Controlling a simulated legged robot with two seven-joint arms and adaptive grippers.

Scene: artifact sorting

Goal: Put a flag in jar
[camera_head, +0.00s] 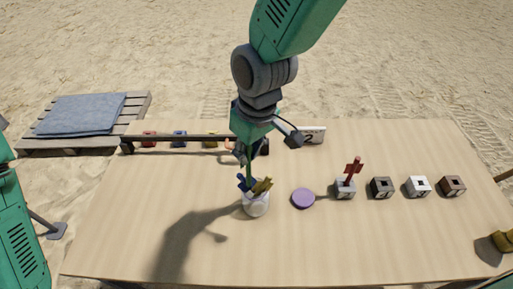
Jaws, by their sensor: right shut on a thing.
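A small white jar (256,205) stands near the middle of the table, with a blue flag (242,183) and a yellow flag (263,186) at its mouth. My right gripper (247,168) comes down from above, just over the jar. It is shut on a flag, but the fingertips are small and overlap the flags, so I cannot tell which one. A red flag (353,168) stands upright in a grey block (345,189) right of the jar. My left arm shows at the left edge; its gripper is not in view.
A purple disc (303,198) lies between jar and grey block. Dark (382,187), white (418,186) and brown (452,186) blocks stand further right. The front of the table is clear.

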